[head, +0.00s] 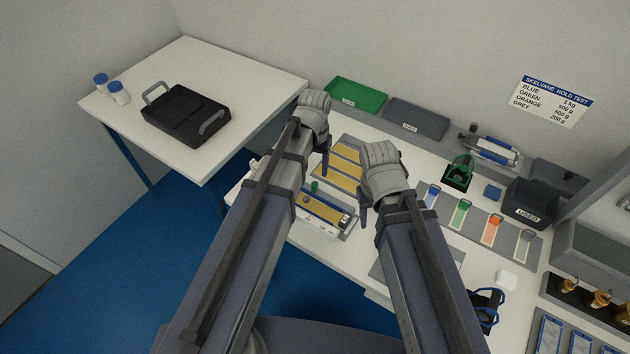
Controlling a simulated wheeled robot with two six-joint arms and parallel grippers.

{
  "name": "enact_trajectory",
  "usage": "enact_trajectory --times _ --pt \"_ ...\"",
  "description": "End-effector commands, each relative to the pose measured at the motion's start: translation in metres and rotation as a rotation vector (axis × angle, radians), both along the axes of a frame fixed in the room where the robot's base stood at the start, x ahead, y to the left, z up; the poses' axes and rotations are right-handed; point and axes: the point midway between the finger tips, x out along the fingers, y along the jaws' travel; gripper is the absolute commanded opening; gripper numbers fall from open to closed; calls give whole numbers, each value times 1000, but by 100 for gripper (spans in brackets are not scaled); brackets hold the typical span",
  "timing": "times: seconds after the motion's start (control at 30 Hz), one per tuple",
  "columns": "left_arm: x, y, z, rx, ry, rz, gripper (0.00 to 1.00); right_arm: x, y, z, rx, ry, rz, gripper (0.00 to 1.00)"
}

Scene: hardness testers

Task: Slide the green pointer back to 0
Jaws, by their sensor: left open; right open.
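A small green piece (315,186), which looks like the pointer, stands at the upper edge of a flat tester (322,208) with a yellow face, on the bench between my two arms. Its exact reading on the scale is too small to tell. My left gripper (325,158) is open, above and slightly right of the green piece, apart from it in the picture. My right gripper (370,212) is open and empty, to the right of the tester's right end. My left forearm hides part of the tester's left side.
Yellow strips on a grey board (342,158) lie behind the tester. A green tray (357,96) and a grey tray (416,119) stand against the wall. Coloured tags (463,212) and a dark bin (531,203) are right.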

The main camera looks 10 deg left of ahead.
Motion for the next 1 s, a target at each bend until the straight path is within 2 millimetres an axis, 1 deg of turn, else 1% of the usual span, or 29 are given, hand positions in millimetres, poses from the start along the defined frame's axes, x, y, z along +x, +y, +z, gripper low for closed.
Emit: enact_trajectory --times 0.03,0.3,0.4,0.5,0.63,0.87,0.9,1.0 --pt "0 0 -9 0 0 0 56 0 0 -9 0 0 0 50" --pt "0 0 -44 0 0 0 56 0 0 -44 0 0 0 50" --pt "0 0 -57 0 0 0 56 0 0 -57 0 0 0 50" --pt "0 0 -65 0 0 0 56 0 0 -65 0 0 0 50" --pt "0 0 -69 0 0 0 56 0 0 -69 0 0 0 50" --pt "0 0 -68 0 0 0 56 0 0 -68 0 0 0 50" --pt "0 0 -68 0 0 0 54 0 0 -68 0 0 0 50" --pt "0 0 -68 0 0 0 43 0 0 -68 0 0 0 50"
